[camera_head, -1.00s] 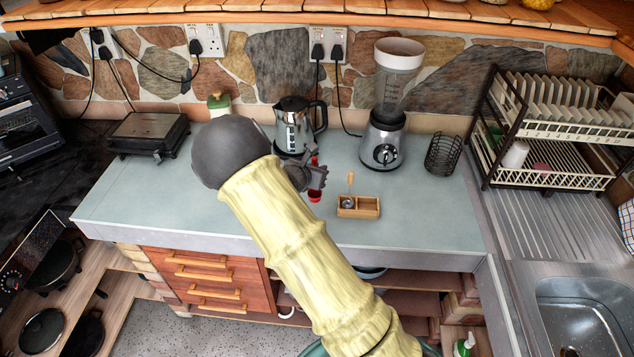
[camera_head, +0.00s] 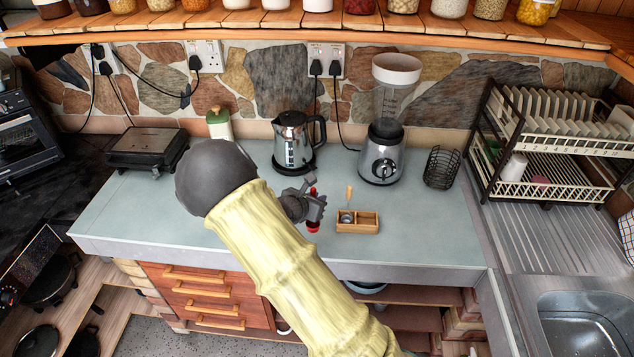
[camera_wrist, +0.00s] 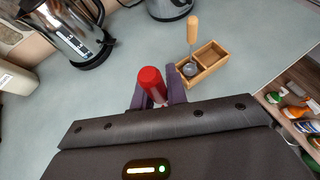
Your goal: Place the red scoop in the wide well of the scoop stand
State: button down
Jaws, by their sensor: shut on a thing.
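My gripper (camera_head: 314,207) is shut on the red scoop (camera_wrist: 152,84), which shows between the two fingers in the wrist view. Red parts show above and below the fingers in the head view; the fingers hide its middle. The wooden scoop stand (camera_head: 358,230) is on the counter just right of my gripper, apart from it. It also shows in the wrist view (camera_wrist: 207,73). A metal scoop with a wooden handle (camera_wrist: 193,30) stands in its left well. The right well, which looks wider, is empty.
A kettle (camera_head: 292,143) stands behind my gripper. A blender (camera_head: 382,155) and a black wire basket (camera_head: 441,167) stand behind and right of the stand. A dish rack (camera_head: 545,165) is at far right. The counter (camera_head: 430,225) right of the stand is clear.

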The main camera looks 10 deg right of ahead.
jog(key=s+f+m+g+h, duration=0.1)
jog(key=s+f, duration=0.4)
jog(key=s, duration=0.8)
jog(key=shift+m, duration=0.3)
